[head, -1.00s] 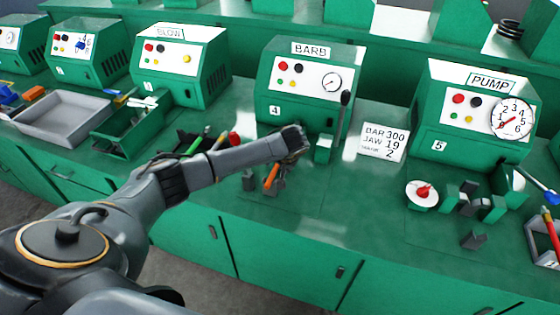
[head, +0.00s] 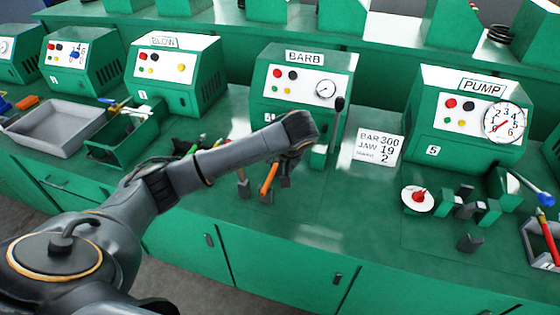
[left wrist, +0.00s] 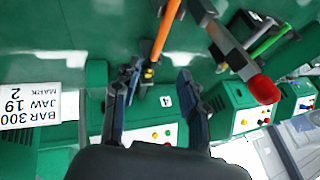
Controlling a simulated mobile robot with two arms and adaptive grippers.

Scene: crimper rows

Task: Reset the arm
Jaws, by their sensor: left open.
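My left gripper (head: 288,168) points down over the green bench in front of the BARB machine (head: 268,95), partly hidden by my own wrist. In the left wrist view its two fingers (left wrist: 156,88) are spread apart with nothing held between them. My right gripper is not in view.
A grey tray (head: 60,152) and a green bin (head: 100,155) are left.

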